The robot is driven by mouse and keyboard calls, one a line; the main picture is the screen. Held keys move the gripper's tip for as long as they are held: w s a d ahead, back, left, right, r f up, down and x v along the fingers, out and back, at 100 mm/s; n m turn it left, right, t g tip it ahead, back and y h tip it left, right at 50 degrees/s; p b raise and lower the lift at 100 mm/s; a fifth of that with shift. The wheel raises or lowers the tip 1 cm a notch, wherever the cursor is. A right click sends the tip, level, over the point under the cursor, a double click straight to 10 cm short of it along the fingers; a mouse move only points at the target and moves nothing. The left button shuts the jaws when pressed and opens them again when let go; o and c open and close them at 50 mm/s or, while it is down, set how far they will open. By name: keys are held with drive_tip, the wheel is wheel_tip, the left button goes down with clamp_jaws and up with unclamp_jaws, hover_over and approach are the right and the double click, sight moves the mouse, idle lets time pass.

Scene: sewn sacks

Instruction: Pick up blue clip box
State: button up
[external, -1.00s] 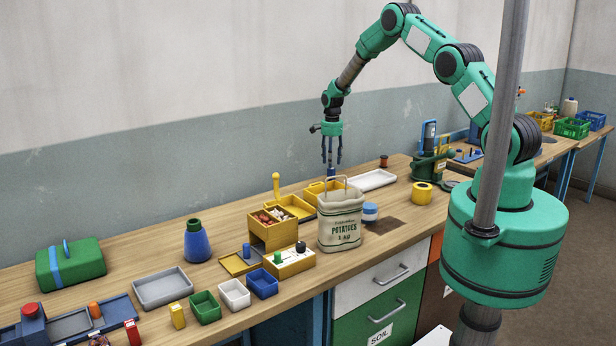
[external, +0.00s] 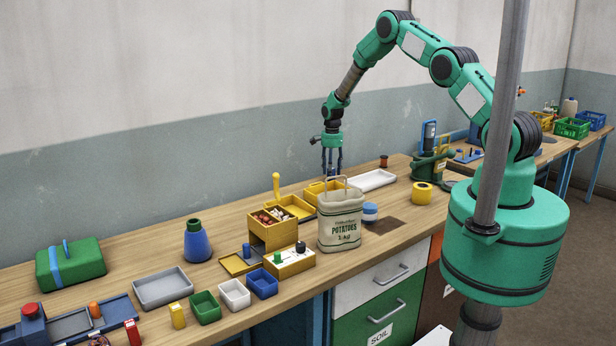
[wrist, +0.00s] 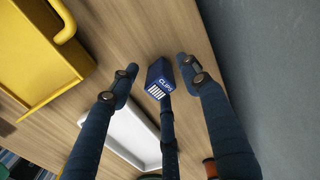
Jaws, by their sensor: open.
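The blue clip box (wrist: 160,76), marked "CLIPS", stands on the wooden bench in the wrist view. My gripper (wrist: 157,66) is open, with its dark fingers spread around the box in that view; whether any finger touches it I cannot tell. In the external view my gripper (external: 332,172) points straight down behind the potato sack, close above the bench. There the box is mostly hidden by the fingers and the yellow bin.
The potato sack (external: 340,225) with its raised handles stands in front of my gripper. A yellow bin (external: 313,193) is beside it, and a white tray (external: 372,180) lies to the right. A brown spool (external: 384,161) stands behind the tray. The wall is close behind.

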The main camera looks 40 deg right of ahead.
drive_tip(key=shift+c, duration=0.2)
clamp_jaws()
drive_tip(key=shift+r, duration=0.2)
drive_tip(key=shift+r, duration=0.8)
drive_tip(key=shift+s+r+b, duration=0.25)
drive_tip(key=shift+r+b, duration=0.1)
drive_tip(key=shift+r, duration=0.5)
drive_tip(key=s+a+r+b, duration=0.1)
drive_tip(key=s, duration=1.4)
drive_tip(key=shift+s+r, duration=0.2)
drive_tip(key=shift+s, duration=0.05)
drive_tip(key=shift+a, duration=0.1)
